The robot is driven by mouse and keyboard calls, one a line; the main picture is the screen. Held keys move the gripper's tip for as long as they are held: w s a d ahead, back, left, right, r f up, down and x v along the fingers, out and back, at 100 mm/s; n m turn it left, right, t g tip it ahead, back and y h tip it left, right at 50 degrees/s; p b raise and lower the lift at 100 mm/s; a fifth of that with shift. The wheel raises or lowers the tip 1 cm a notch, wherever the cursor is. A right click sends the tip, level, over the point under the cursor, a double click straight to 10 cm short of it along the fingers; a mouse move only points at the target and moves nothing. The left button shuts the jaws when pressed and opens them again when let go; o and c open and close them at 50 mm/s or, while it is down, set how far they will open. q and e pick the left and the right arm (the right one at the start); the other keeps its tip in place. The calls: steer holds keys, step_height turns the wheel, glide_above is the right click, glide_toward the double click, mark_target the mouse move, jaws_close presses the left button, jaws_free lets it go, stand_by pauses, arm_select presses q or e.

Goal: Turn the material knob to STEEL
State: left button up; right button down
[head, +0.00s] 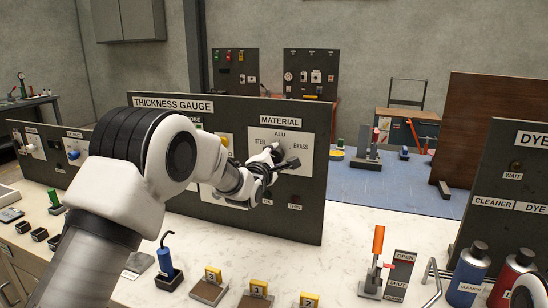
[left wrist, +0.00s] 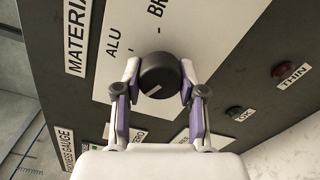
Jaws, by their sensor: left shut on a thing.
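The material knob (left wrist: 160,74) is a dark round knob with a white pointer line. It sits on the white MATERIAL plate (head: 308,158) of the thickness gauge panel (head: 225,112). In the head view the plate reads STEEL at left, ALU on top and BRASS at right. My left gripper (head: 284,160) is at the knob; in the left wrist view its fingers (left wrist: 157,90) are shut on the knob's two sides. There the pointer line lies low on the knob's face, slanting to the lower left, away from BRASS. The STEEL label is hidden there. My right gripper is not seen.
Below the knob are an OK lamp (left wrist: 240,114) and a red THIN lamp (left wrist: 291,75). On the bench stand numbered blocks (head: 258,293), a blue-handled tool (head: 166,262) and an orange lever (head: 375,260). Spray cans (head: 467,275) stand at the right.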

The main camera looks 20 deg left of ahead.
arm_select(q)
steer(key=o, duration=1.1)
steer(key=shift+w+d+r, duration=0.1)
steer(key=shift+r, duration=0.2)
steer(key=shift+o, duration=0.2)
steer(key=shift+w+d+f, duration=0.1)
steer(key=shift+d+f, duration=0.05)
steer(key=shift+s, duration=0.45)
steer(key=s, duration=1.1)
steer(key=shift+a, duration=0.2)
steer(key=shift+s, duration=0.1)
